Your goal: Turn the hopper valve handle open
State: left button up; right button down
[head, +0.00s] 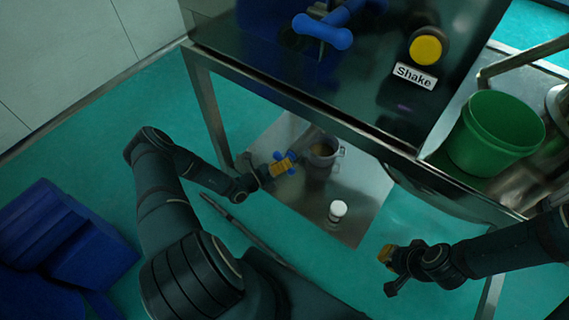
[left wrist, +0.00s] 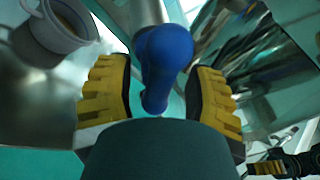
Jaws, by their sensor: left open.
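A blue handle (head: 285,160) with rounded ends is at my left gripper (head: 281,167), low beneath the steel bench. In the left wrist view the blue handle (left wrist: 163,60) stands between the two yellow-padded fingers of my left gripper (left wrist: 157,108). The fingers are spread, with a visible gap on the left side; any contact on the right is unclear. Another blue handle (head: 325,28) with rounded ends is on the dark machine front at the top. My right gripper (head: 390,268) is at the lower right, away from both handles, and holds nothing visible.
A metal pot (head: 322,152) and a white-capped container (head: 337,210) stand on the steel shelf (head: 350,229). A green bucket (head: 495,135) stands at right. A yellow button (head: 425,49) sits above a "Shake" label (head: 415,76). A bench leg (head: 207,105) rises left of my left gripper.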

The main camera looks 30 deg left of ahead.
pick_arm(q)
jog(key=shift+w, duration=0.1)
grip_shut()
jog(key=shift+r+m+y+p, duration=0.2)
jog(key=shift+m+y+p, duration=0.1)
jog(key=shift+m+p, duration=0.7)
jog(key=m+g+y+p, duration=0.1)
jog(key=m+p, duration=0.1)
jog(key=p, duration=0.1)
jog(key=m+p, duration=0.3)
jog(key=p, duration=0.1)
jog(key=shift+d+g+y+p, duration=0.1)
jog(key=shift+g+y+p, duration=0.2)
jog(key=shift+g+y, duration=0.1)
jog(key=shift+f+m+y+p, duration=0.15)
jog(key=shift+m+y+p, duration=0.35)
jog(key=shift+m+p, duration=0.7)
